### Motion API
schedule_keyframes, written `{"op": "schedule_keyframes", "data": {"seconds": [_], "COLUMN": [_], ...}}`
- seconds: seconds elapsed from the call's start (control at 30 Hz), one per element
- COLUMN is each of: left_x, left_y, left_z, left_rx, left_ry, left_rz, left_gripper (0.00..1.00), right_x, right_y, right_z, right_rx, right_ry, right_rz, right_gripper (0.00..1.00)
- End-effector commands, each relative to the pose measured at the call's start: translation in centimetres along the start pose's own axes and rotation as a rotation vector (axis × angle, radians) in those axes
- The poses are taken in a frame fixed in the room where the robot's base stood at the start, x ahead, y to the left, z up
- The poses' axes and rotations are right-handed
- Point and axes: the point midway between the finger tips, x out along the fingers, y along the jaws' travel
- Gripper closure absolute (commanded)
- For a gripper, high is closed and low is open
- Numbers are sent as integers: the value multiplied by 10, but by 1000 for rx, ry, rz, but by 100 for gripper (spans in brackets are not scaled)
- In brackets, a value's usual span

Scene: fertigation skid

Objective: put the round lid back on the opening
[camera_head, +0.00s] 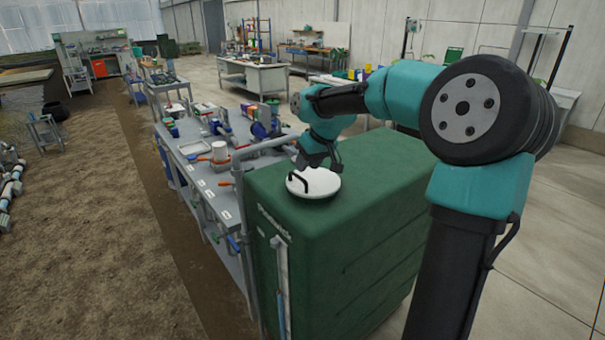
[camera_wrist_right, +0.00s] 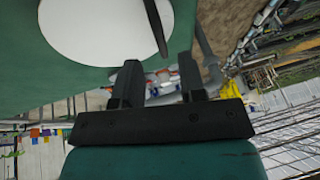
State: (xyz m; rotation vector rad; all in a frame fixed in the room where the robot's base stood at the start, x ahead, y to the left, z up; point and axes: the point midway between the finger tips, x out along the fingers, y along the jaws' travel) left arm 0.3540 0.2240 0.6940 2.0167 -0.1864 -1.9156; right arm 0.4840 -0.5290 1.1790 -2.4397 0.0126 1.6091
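The round white lid (camera_head: 318,184) lies flat on top of the green tank (camera_head: 375,190), near its left edge. A black bar handle (camera_head: 297,184) stands on the lid. No bare opening shows; I cannot tell whether the lid covers it. My right gripper (camera_head: 322,163) is just above the lid, behind the handle. In the right wrist view, its two black fingers (camera_wrist_right: 157,60) are apart with nothing between them. The handle (camera_wrist_right: 156,28) lies just beyond the fingertips, and the lid (camera_wrist_right: 92,28) is at upper left. My left gripper is not in view.
A grey workbench (camera_head: 205,175) with pumps, pipes and a white tub (camera_head: 220,152) stands left of the tank. A grey pipe (camera_head: 265,146) runs close to the tank's rear left corner. The tank top right of the lid is clear. Other tables stand far back.

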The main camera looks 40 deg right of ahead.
Motion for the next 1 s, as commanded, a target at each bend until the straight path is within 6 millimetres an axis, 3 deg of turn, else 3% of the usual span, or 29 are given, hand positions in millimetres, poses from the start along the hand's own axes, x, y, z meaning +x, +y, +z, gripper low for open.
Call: {"op": "schedule_keyframes", "data": {"seconds": [0.2,0.33,1.0], "left_x": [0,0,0], "left_y": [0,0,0], "left_z": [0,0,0], "left_rx": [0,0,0], "left_ry": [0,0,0], "left_rz": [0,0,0], "left_gripper": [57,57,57], "right_x": [-40,-53,-58], "right_y": [0,0,0], "right_z": [0,0,0], "right_rx": [0,0,0], "right_ry": [4,1,0], "right_rz": [0,0,0], "right_gripper": [62,62,62]}}
